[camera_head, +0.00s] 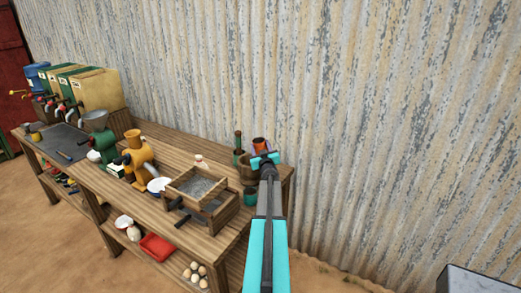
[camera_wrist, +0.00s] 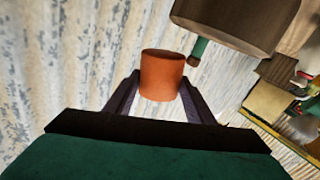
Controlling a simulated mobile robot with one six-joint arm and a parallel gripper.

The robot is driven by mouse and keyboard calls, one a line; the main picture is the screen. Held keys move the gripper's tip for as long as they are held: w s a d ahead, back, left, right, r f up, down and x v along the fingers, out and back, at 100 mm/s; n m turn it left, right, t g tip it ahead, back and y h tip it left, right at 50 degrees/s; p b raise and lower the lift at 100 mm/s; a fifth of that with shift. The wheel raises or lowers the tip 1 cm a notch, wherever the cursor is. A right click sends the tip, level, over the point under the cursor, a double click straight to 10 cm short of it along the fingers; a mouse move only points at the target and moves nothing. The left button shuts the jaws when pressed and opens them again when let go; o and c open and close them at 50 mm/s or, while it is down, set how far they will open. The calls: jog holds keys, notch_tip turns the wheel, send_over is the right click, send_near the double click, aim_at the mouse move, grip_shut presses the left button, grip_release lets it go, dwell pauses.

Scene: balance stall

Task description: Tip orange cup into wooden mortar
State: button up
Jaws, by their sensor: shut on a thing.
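The orange cup (camera_head: 259,143) is held above the right end of the wooden table. In the wrist view the cup (camera_wrist: 162,75) sits between the two dark fingers of my gripper (camera_wrist: 160,98), which is shut on it. My gripper (camera_head: 264,158) is also seen in the head view, at the end of my turquoise arm. The wooden mortar (camera_head: 246,170) stands just left of and below my gripper, partly hidden by it. The mortar (camera_wrist: 235,22) fills the upper right of the wrist view, apart from the cup. The cup's contents cannot be made out.
A green stick with a brown end (camera_head: 238,141) rises beside or from the mortar. A teal cup (camera_head: 250,197) is close in front. A wooden sieve box (camera_head: 197,187) and a yellow grinder (camera_head: 138,150) stand to the left. The corrugated wall (camera_head: 350,110) is close behind.

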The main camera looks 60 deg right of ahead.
aim_at(259, 143)
jog(key=shift+w+a+r+n+b, duration=0.1)
jog(key=shift+n+b, duration=0.35)
jog(key=shift+b, duration=0.3)
jog(key=shift+w+a+r+n+b, duration=0.1)
jog(key=shift+n+b, duration=0.35)
jog(key=shift+b, duration=0.3)
jog(key=shift+d+r+n+t+b, duration=0.15)
jog(key=shift+r+n+b, duration=0.25)
jog(key=shift+n+b, duration=0.55)
jog(key=shift+a+r+n+t+b, duration=0.1)
jog(key=shift+r+n+b, duration=0.25)
jog(key=shift+n+b, duration=0.6)
jog(key=shift+d+r+n+t+b, duration=0.15)
jog(key=shift+r+n+b, duration=0.25)
jog(key=shift+n+b, duration=0.55)
jog(key=shift+w+a+r+n+t+b, duration=0.1)
jog(key=shift+a+n+t+b, duration=0.05)
jog(key=shift+n+b, duration=1.25)
jog(key=shift+a+r+n+t+b, duration=0.15)
jog(key=shift+n+b, duration=0.7)
jog(key=shift+b, duration=1)
jog(key=shift+f+n+b, duration=0.2)
jog(key=shift+n+b, duration=0.2)
jog(key=shift+n, duration=0.1)
